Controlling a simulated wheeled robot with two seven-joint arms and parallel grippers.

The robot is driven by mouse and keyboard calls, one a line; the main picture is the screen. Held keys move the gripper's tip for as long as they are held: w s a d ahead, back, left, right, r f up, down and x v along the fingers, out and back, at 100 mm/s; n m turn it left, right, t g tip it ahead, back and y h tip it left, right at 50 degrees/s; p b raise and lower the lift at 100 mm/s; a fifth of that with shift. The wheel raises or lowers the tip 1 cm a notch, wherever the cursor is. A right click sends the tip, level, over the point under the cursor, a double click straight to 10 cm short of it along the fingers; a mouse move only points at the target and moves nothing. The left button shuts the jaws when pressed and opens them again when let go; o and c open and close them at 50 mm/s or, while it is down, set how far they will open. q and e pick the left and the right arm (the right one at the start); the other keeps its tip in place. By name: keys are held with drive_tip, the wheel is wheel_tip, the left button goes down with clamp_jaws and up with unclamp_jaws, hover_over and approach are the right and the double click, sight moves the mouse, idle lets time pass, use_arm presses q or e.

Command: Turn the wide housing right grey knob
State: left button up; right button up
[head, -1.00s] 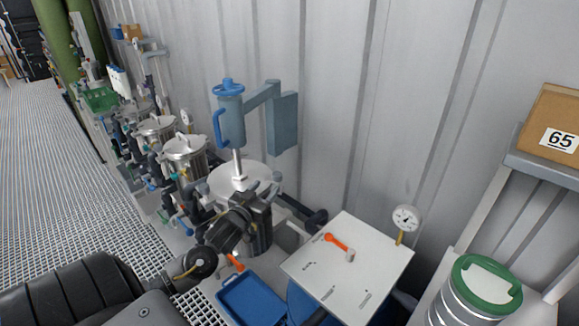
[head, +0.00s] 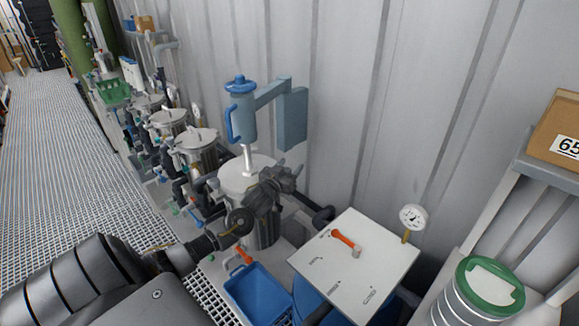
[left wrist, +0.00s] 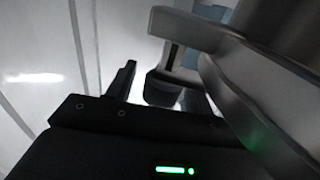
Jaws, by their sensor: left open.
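The wide housing (head: 237,181) is the nearest and largest steel vessel, with a round metal lid, under the blue hoist. My left gripper (head: 290,172) reaches over the right side of its lid, with its jaws open. The gripper covers that side in the head view, so the right grey knob cannot be made out there. In the left wrist view, a black finger (left wrist: 123,80) stands beside a dark grey block (left wrist: 163,88), possibly the knob. A large grey curved part (left wrist: 262,105) fills the right side of that view. Contact cannot be told. My right gripper is out of view.
The blue hoist (head: 243,115) rises behind the lid, by the corrugated wall. A white panel (head: 350,275) with an orange lever (head: 343,239) stands right of the vessel, near a gauge (head: 412,216). A blue bin (head: 258,295) is below. Smaller vessels (head: 196,140) line the left.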

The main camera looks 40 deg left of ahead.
use_arm(q)
drive_tip(key=shift+c, duration=1)
drive_tip(key=c, duration=0.8)
drive_tip(key=shift+o, duration=0.2)
